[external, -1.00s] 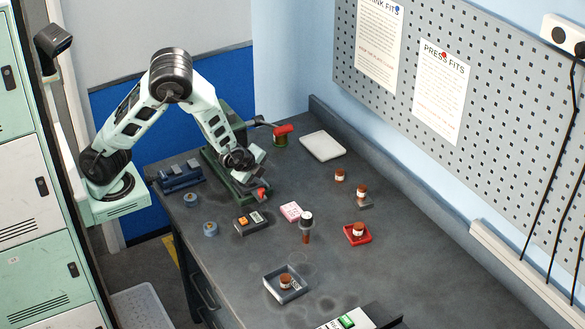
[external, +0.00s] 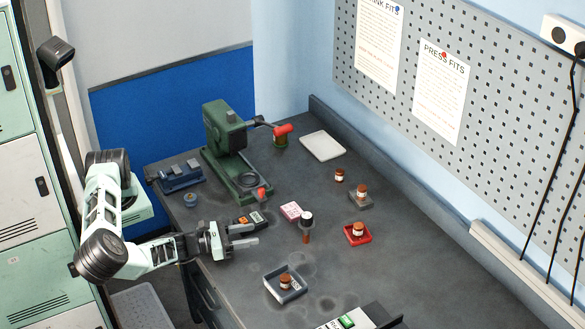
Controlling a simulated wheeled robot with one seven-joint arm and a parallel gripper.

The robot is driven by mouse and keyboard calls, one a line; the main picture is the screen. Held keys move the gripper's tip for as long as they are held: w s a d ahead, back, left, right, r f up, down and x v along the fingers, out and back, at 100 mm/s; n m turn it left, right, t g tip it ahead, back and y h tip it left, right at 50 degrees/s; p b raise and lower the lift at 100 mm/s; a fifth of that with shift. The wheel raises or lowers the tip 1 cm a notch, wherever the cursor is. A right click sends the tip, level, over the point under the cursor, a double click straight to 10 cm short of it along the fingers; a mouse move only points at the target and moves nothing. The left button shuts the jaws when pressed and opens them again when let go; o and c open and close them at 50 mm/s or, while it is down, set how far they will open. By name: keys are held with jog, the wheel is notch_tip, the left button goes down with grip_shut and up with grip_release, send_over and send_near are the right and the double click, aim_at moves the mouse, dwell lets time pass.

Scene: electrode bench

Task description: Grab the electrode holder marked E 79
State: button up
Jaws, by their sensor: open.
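Several small brown-capped holders with white labels stand on the bench, and the marks are too small to read, so I cannot tell which is E 79. One stands bare at the back (external: 339,175), one on a grey block (external: 361,191), one in a red tray (external: 358,229) and one in a blue-grey tray (external: 286,281). My gripper (external: 256,235) is open and empty, low over the left side of the bench, its fingers pointing right. It is apart from all of them; the blue-grey tray is nearest, toward the front.
A green press (external: 226,135), a blue vise-like device (external: 180,177) and a white tray (external: 323,145) stand farther back.

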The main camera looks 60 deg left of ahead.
jog(key=shift+s, duration=0.15)
jog(key=shift+w+d+f+b, duration=0.15)
jog(key=shift+w+b, duration=0.1)
jog(key=shift+b, duration=0.35)
send_near(306, 233)
jog(key=w, duration=0.1)
jog(key=w+r, duration=0.1)
jog(key=w, duration=0.2)
jog(key=shift+a+r+b, duration=0.3)
jog(key=shift+r+b, duration=0.05)
jog(key=shift+r, duration=0.05)
jog(key=shift+d+f+p+x, duration=0.15)
jog(key=shift+p+x, duration=0.1)
jog(key=shift+x, duration=0.85)
jog(key=shift+d+f+p+x, duration=0.15)
jog(key=shift+p+x, duration=0.1)
jog(key=shift+x, duration=0.85)
jog(key=shift+d+f+p+x, duration=0.15)
jog(key=shift+p+x, duration=0.1)
jog(key=shift+x, duration=0.85)
jog(key=shift+s+a, duration=0.1)
jog(key=shift+a, duration=0.05)
grip_shut()
